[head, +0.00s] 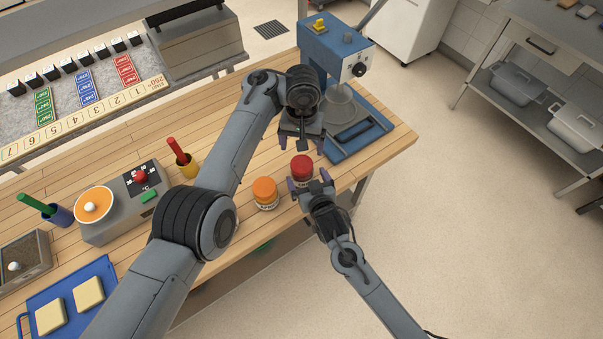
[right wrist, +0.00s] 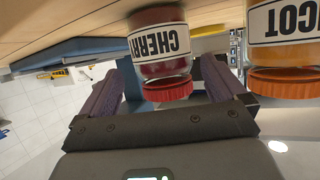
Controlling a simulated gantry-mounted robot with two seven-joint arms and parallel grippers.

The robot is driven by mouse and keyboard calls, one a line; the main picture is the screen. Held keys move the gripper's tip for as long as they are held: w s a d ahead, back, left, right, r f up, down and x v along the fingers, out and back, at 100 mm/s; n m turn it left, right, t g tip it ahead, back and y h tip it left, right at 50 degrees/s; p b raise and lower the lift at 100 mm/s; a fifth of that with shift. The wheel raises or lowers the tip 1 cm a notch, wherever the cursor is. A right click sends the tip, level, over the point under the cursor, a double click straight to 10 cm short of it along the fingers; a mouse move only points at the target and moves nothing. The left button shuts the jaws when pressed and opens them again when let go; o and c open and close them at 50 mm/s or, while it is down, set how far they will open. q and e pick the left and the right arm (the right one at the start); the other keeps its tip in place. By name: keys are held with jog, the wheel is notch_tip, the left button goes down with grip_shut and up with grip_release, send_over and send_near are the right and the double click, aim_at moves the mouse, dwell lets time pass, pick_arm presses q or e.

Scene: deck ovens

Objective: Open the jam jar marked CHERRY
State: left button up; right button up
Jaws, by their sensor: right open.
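The CHERRY jar has a red lid (head: 301,165) and stands upright on the wooden counter in the head view. Its label reads upside down in the right wrist view, where the CHERRY jar (right wrist: 160,45) shows between my right gripper's two purple fingers. My right gripper (head: 309,183) is open, one finger on each side of the jar, coming from the counter's front side. My left gripper (head: 302,146) is open and hangs just behind and above the red lid, apart from it. An orange-lidded jar (head: 265,190), its label ending in "COT", stands to the left.
A blue machine (head: 325,52) with a blue tray base (head: 350,150) stands behind at the right. A grey control box (head: 120,205) and a yellow cup (head: 186,165) stand to the left. The counter's front edge runs close to the jars.

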jog(key=shift+x, duration=2.35)
jog(key=shift+s, duration=0.1)
jog(key=shift+c, duration=0.5)
